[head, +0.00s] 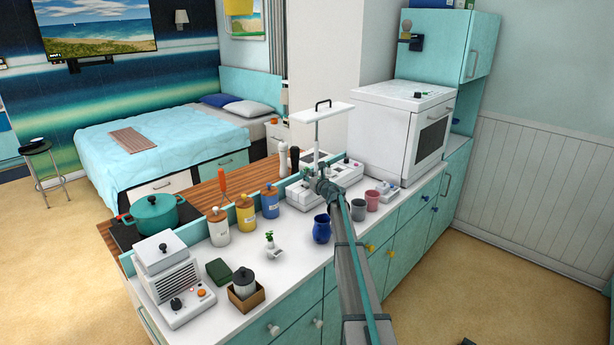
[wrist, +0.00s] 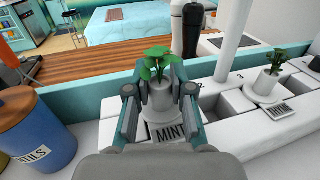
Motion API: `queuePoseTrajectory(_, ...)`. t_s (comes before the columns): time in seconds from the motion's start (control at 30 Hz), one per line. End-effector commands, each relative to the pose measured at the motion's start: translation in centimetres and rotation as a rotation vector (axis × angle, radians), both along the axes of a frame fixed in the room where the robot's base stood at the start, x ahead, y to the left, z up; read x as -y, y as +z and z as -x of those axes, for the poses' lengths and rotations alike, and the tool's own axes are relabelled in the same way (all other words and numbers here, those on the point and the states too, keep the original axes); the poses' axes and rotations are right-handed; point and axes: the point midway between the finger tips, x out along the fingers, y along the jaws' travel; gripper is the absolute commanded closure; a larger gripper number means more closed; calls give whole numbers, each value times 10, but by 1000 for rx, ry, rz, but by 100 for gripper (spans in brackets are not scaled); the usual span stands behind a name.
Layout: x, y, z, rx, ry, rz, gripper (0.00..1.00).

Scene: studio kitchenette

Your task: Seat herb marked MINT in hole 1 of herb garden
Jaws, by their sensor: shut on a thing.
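The herb marked MINT (wrist: 159,98), a green sprig in a pale pot with a MINT tag, stands upright between my fingers in the wrist view. My gripper (wrist: 160,110) is shut on its pot. The herb garden (head: 303,196) is a white planter with a lamp post, along the back of the counter. In the wrist view its body (wrist: 235,135) extends to the right, with dark holes and numbers 2 and 3 visible. The mint is at its left end; hole 1 and the pot's bottom are hidden, so I cannot tell whether it is in the hole.
A blue canister (wrist: 32,128) is close at left. A small herb (head: 270,241) and a blue mug (head: 321,229) stand on the counter. A lamp (head: 320,112) rises above the planter.

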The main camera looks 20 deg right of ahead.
Motion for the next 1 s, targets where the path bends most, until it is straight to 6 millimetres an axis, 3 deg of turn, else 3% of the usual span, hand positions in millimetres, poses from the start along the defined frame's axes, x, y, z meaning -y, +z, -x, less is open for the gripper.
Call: queuePoseTrajectory(1.0,0,-19,0,0,0,0,100)
